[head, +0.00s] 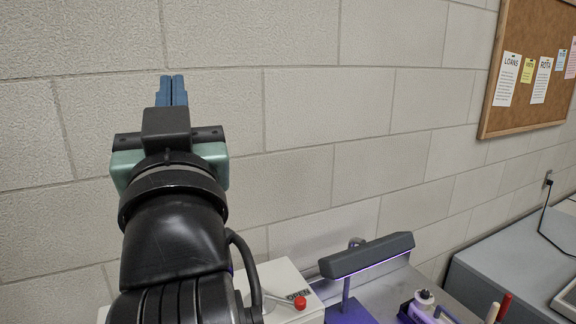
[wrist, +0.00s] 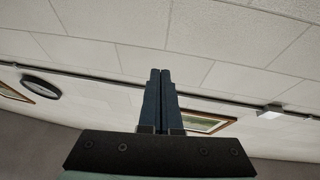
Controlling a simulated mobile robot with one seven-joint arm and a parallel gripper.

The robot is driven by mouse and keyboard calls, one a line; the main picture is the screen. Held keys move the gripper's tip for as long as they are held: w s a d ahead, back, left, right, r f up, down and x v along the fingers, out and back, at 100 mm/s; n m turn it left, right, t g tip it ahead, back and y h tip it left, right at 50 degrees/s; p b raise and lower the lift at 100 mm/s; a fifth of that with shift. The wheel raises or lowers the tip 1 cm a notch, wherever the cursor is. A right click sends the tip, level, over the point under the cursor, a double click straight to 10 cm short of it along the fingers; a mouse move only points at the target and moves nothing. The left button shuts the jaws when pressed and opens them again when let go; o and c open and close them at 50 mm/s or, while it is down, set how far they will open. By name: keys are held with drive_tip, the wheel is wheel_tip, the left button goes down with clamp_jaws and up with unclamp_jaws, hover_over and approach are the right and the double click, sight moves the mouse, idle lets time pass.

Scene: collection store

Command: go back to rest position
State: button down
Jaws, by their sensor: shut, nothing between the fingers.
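My gripper (head: 172,91) is raised in front of the block wall in the head view, left of the middle. Its two blue fingers are together, with nothing between them. In the wrist view the shut fingers (wrist: 160,80) stand out against the pale wall blocks, clear of any object. My black arm rises from the bottom of the head view and hides part of the wall and bench behind it.
A white box with a red knob (head: 300,303) and a purple-based lamp (head: 366,255) stand below right of my arm. A bottle (head: 424,299) is beside the lamp. A grey counter (head: 500,262) is at right. A cork board (head: 533,62) hangs on the wall.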

drive_tip(key=s+d+r+m+t+h, duration=0.2)
drive_tip(key=s+d+h, duration=0.1)
drive_tip(key=s+d, duration=0.2)
drive_tip(key=s+d+r+m+t+h+b, duration=0.1)
drive_tip(key=s+d+r+t+h, duration=0.1)
drive_tip(key=s+d, duration=0.4)
drive_tip(key=d+t+h, duration=0.1)
drive_tip(key=h, duration=0.1)
drive_tip(key=shift+m+h, duration=0.3)
drive_tip(key=shift+m, duration=0.1)
